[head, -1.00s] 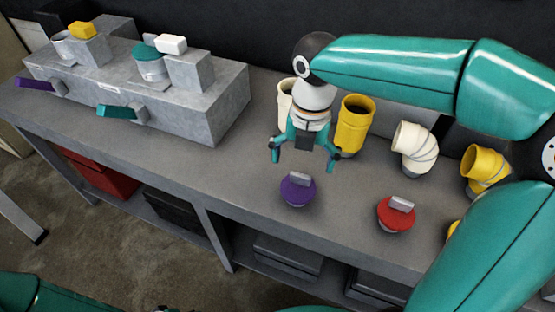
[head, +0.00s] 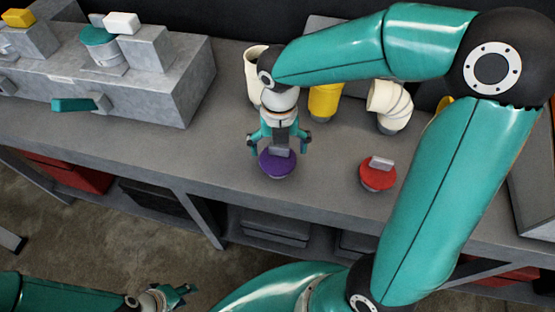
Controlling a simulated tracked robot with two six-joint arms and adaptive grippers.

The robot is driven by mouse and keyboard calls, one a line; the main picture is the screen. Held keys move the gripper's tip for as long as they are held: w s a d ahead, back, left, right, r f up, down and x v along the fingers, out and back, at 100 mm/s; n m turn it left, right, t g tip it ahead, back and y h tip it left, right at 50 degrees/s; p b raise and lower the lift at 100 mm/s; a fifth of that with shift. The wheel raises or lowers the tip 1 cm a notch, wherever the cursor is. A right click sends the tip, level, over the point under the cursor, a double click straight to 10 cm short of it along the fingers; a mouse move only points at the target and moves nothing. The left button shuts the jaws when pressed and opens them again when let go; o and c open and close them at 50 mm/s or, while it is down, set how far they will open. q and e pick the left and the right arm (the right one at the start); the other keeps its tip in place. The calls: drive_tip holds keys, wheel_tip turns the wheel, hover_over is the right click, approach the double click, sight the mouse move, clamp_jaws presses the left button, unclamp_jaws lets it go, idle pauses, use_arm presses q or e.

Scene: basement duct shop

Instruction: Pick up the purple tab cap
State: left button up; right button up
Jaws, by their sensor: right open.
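The purple tab cap (head: 278,168), a round purple disc with a grey upright tab, sits on the grey bench top (head: 210,160). My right gripper (head: 279,147) points down over it, open, its fingers to the left and right of the tab. I cannot tell whether they touch the cap. My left gripper (head: 182,292) is low at the bottom of the view, well away from the bench top, and its finger gap is not clear.
A red tab cap (head: 378,176) sits right of the purple one. Behind stand a white pipe (head: 254,75), a yellow pipe (head: 323,102) and a white elbow (head: 388,104). A grey block fixture (head: 165,95) with a teal lever (head: 73,104) is at left.

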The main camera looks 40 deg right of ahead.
sight(278, 158)
wheel_tip(278, 158, down, 5)
drive_tip(key=shift+a+f, duration=0.1)
drive_tip(key=shift+a, duration=0.05)
drive_tip(key=c, duration=0.9)
